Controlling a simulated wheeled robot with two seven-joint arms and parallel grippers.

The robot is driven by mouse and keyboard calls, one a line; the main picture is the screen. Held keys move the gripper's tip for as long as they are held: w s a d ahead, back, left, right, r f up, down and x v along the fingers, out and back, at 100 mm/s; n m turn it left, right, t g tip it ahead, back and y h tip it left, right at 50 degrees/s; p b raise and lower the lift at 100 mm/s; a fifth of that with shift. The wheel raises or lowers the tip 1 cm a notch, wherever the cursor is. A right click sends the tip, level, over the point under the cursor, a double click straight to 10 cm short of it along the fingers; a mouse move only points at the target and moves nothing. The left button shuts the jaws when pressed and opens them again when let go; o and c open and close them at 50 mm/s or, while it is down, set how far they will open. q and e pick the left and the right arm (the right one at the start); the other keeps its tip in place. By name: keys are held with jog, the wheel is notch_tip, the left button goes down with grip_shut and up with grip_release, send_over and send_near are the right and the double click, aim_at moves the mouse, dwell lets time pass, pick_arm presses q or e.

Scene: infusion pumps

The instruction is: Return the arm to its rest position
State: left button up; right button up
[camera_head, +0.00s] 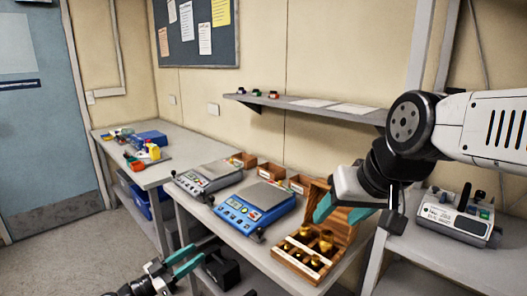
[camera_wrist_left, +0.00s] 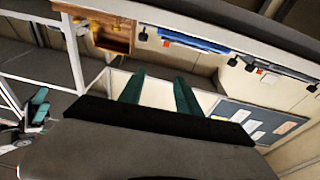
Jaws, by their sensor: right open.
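My left gripper (camera_head: 187,259) is low at the front of the head view, before the workbench, with teal fingers apart. In the left wrist view its two fingers (camera_wrist_left: 158,95) stand apart with nothing between them. My right gripper (camera_head: 343,211) comes in from the right, above and beside the open wooden weight box (camera_head: 297,268). Its teal fingers are apart and I see nothing held. It hides part of the box's lid. Brass weights (camera_head: 326,241) sit in the box, which also shows in the left wrist view (camera_wrist_left: 117,41).
A blue scale (camera_head: 250,207) and a grey scale (camera_head: 208,177) stand on the bench left of the box. A grey device (camera_head: 458,219) sits on the right bench. A wall shelf (camera_head: 300,105) runs behind. Open floor (camera_head: 60,262) lies at the left.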

pick_arm(q)
jog(key=s+d+f+m+g+h, duration=0.1)
jog(key=s+d+f+g, duration=0.2)
jog(key=d+g, duration=0.3)
jog(key=s+d+f+g+y, duration=0.1)
jog(key=s+f+g+y, duration=0.15)
jog(key=s+g, duration=0.3)
jog(key=s+d+f+g+y, duration=0.1)
jog(key=s+f+g+y, duration=0.1)
jog(key=s+g+y, duration=0.3)
jog(key=w+a+r+n+t+y, duration=0.1)
jog(key=a+r+n+y, duration=0.15)
jog(key=r, duration=0.45)
jog(key=a+r+n+t+y, duration=0.1)
jog(key=a+r+n+y, duration=0.2)
jog(key=r, duration=0.5)
jog(key=s+d+r+n+t, duration=0.2)
jog(key=r+t, duration=0.1)
jog(key=r, duration=0.6)
jog(key=s+d+r+n+t, duration=0.2)
jog(key=d+r+t, duration=0.1)
jog(key=r, duration=0.7)
jog(key=shift+r+t, duration=0.25)
jog(key=shift+t, duration=0.3)
